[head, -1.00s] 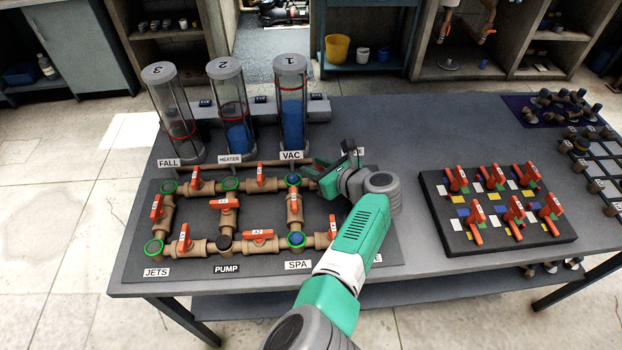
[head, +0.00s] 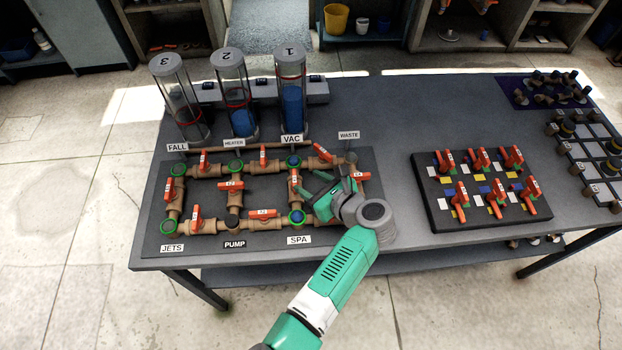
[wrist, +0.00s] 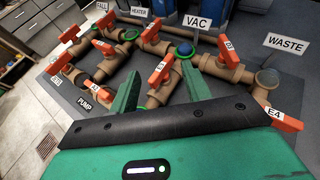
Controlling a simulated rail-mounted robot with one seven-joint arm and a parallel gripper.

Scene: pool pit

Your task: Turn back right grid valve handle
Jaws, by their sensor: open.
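The pipe grid (head: 195,226) of brown pipes with orange valve handles lies on a dark board on the table. Its back right valve handle (head: 320,152) sits on the back pipe between the VAC and WASTE labels; in the wrist view this handle (wrist: 227,50) is beyond and right of my fingers. My gripper (head: 316,189) is open and empty over the grid's right part, nearer the front than that handle. In the wrist view, another orange handle (wrist: 158,74) shows beyond the gap between my green fingers (wrist: 160,93). I cannot tell whether they touch anything.
The E4 handle (wrist: 279,119) is just right of my gripper. Clear cylinders, one being the VAC cylinder (head: 291,95), stand behind the grid. A board with several orange handles (head: 478,222) lies to the right. Bare table (head: 390,130) lies between.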

